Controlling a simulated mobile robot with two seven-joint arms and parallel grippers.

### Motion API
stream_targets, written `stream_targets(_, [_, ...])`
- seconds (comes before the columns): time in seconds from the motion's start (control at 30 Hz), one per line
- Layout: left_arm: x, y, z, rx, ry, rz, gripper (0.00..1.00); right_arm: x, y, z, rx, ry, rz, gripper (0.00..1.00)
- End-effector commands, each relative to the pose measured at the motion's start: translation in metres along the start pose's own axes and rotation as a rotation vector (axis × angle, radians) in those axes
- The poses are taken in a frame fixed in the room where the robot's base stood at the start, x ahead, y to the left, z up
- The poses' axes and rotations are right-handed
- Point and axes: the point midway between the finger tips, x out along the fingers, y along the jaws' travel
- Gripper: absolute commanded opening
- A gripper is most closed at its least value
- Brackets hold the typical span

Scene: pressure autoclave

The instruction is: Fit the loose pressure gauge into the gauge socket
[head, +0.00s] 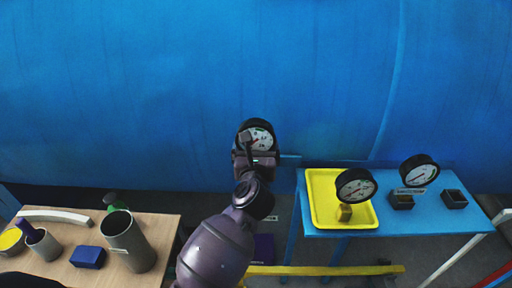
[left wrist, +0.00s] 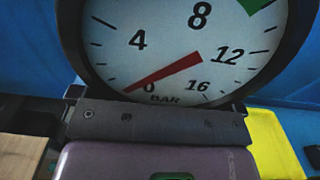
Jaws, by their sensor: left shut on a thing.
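A round pressure gauge (head: 260,138) with a black rim, white dial and red needle is held by my left gripper (head: 254,160), in front of the blue wall. The left wrist view shows its dial (left wrist: 175,50) close up, marked in BAR, with the needle near 0. The fingertips and the gauge's stem are hidden there. On the blue table to the right are two dark square sockets, one (head: 402,202) by a small label and one (head: 455,199) farther right. The held gauge is well left of both. My right gripper is not in view.
A yellow tray (head: 318,213) on the blue table (head: 380,222) holds a second gauge (head: 355,186) with a brass base. A third gauge (head: 420,171) stands at the left socket. A wooden table (head: 60,262) at left carries a grey cylinder (head: 128,243) and a blue block (head: 88,257).

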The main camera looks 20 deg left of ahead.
Motion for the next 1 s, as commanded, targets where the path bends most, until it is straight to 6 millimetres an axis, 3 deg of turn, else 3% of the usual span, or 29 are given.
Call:
stream_targets(0.1, [0.000, 0.000, -0.002, -0.001, -0.002, 0.000, 0.54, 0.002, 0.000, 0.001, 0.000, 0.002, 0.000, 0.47])
stream_targets(0.13, [0.000, 0.000, -0.002, 0.000, -0.002, 0.000, 0.96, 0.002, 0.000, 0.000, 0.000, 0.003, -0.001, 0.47])
stream_targets(0.17, [0.000, 0.000, -0.002, 0.000, -0.001, 0.000, 1.00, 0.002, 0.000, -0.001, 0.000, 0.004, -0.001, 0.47])
stream_targets(0.53, [-0.008, 0.000, -0.005, 0.000, 0.004, 0.000, 1.00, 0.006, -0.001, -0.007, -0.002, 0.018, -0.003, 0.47])
stream_targets(1.0, [-0.085, 0.000, -0.003, -0.002, 0.002, -0.001, 1.00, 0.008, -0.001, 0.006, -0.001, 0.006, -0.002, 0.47])
